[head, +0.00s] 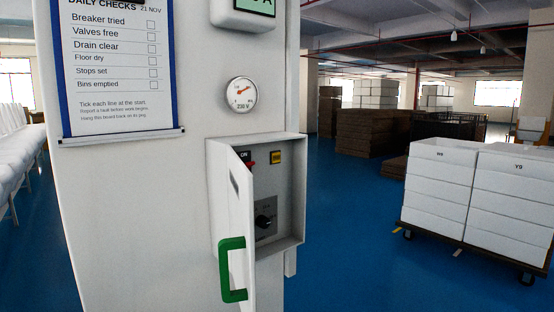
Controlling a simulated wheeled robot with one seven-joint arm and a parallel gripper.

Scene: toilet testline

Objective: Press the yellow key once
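A yellow key (275,157) sits near the top inside a shallow grey wall box (298,190), on its back panel. It is small and squarish with a dark mark on it. The box door (241,205) is hinged at the left and stands partly open, with a green handle (232,270) at its lower edge. The door covers the left part of the panel. Left of the yellow key is a black "ON" label with a bit of red below it, partly hidden. A black rotary knob (265,221) is lower on the panel. My gripper is not in view.
A round 230 V gauge (241,94) and a daily checks board (115,65) are on the white column. A cart of white boxes (470,195) stands at the right. Blue floor is clear between column and cart.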

